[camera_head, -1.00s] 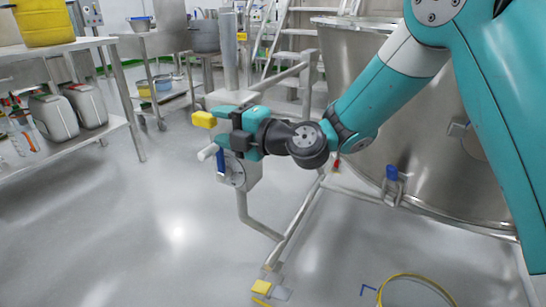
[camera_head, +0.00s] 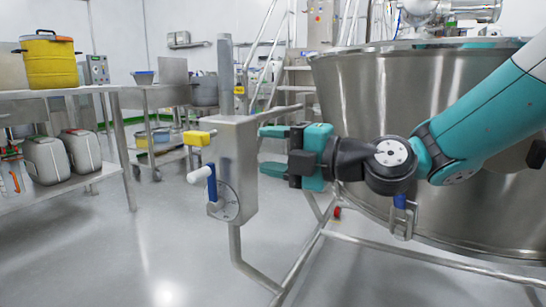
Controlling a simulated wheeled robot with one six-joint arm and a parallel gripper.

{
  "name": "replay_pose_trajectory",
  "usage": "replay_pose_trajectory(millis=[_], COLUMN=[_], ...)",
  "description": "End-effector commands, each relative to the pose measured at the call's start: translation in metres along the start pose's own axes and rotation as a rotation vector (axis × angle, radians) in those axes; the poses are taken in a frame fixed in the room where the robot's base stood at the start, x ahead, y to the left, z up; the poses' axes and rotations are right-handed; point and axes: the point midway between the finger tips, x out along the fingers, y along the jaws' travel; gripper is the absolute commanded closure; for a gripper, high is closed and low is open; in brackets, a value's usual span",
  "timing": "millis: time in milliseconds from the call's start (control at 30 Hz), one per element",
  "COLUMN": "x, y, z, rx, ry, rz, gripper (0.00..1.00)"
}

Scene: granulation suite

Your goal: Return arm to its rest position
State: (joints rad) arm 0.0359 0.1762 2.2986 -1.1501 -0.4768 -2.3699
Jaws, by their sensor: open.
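My gripper (camera_head: 266,150) is teal and black and sits at the middle of the view, pointing left. Its two fingers are apart, with nothing between them. The fingertips are close to the right side of a grey metal control box (camera_head: 236,160); I cannot tell whether they touch it. My teal arm reaches in from the right edge, in front of a large steel vessel.
The large steel vessel (camera_head: 360,95) fills the right side, with a tubular frame (camera_head: 308,250) low around it. A steel table (camera_head: 100,92) on the left holds a yellow drum (camera_head: 50,62); white canisters (camera_head: 47,158) stand below. The floor at lower left is clear.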

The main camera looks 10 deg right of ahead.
Motion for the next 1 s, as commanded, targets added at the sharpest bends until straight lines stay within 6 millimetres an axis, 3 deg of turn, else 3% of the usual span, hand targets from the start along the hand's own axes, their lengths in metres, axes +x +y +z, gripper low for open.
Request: replay_pose_trajectory(millis=[267,467,667,800,1000], x=[0.0,-0.012,-0.051,-0.09,-0.149], y=[0.001,-0.008,-0.029,-0.042,-0.049], z=[-0.007,-0.052,-0.101,-0.124,-0.143], rx=[0.042,0.379,0.874,1.197,1.552], ry=[0.019,0.088,-0.038,-0.284,-0.751], rz=[-0.027,-0.265,-0.647,-0.872,-1.037], gripper=[0.47,0.47,0.47,0.47,0.47])
